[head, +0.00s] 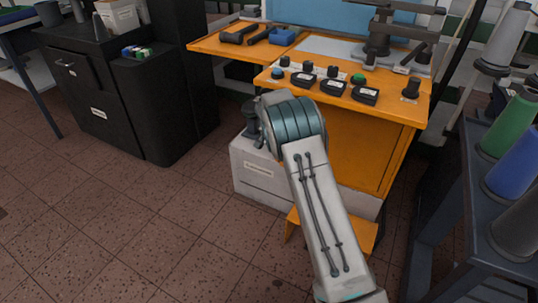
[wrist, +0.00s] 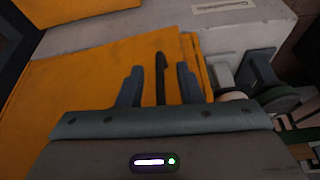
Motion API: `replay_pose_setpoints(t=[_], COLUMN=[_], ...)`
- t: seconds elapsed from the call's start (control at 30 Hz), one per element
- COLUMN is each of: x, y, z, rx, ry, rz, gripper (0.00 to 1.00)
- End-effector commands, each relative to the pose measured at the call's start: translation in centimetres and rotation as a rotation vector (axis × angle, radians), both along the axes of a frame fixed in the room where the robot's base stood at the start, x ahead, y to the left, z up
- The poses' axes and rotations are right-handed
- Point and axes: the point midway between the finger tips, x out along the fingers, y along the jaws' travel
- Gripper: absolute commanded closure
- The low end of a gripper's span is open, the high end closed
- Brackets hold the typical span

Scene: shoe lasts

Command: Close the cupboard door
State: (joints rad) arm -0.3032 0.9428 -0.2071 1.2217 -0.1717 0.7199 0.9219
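The cupboard is the orange bench unit (head: 355,150). A low orange panel, which looks like its door (head: 362,234), shows on both sides of my arm in the head view; my arm hides its middle. In the wrist view the orange panel (wrist: 85,80) fills the left and centre, with a dark upright handle (wrist: 160,72). My gripper (wrist: 159,80) has its two fingers apart, one on each side of the handle. I cannot tell whether they touch it. My gripper is hidden behind my arm in the head view.
A pale labelled box (head: 262,172) stands by the orange unit. A black cabinet (head: 120,100) is at left and a dark rack with thread cones (head: 515,125) at right. Small black items (head: 333,87) lie on the bench top. The tiled floor (head: 130,230) at left is clear.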

Motion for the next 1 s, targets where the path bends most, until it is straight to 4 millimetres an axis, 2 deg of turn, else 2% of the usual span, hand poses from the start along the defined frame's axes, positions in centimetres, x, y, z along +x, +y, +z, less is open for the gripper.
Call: replay_pose_setpoints(t=[0.13,0.4,0.6,0.87,0.9,1.0], x=[-2.4,-6.0,-7.1,-7.2,-7.2,-7.3], y=[1.8,4.2,5.0,5.0,5.0,4.8], z=[0.2,0.1,0.1,0.0,0.0,0.4], rx=[-0.001,-0.002,-0.001,0.000,0.000,0.002], ry=[0.002,0.001,-0.001,-0.001,-0.001,0.002], rz=[0.006,0.005,0.003,0.002,0.002,0.002], gripper=[0.68,0.68,0.68,0.68,0.73,1.00])
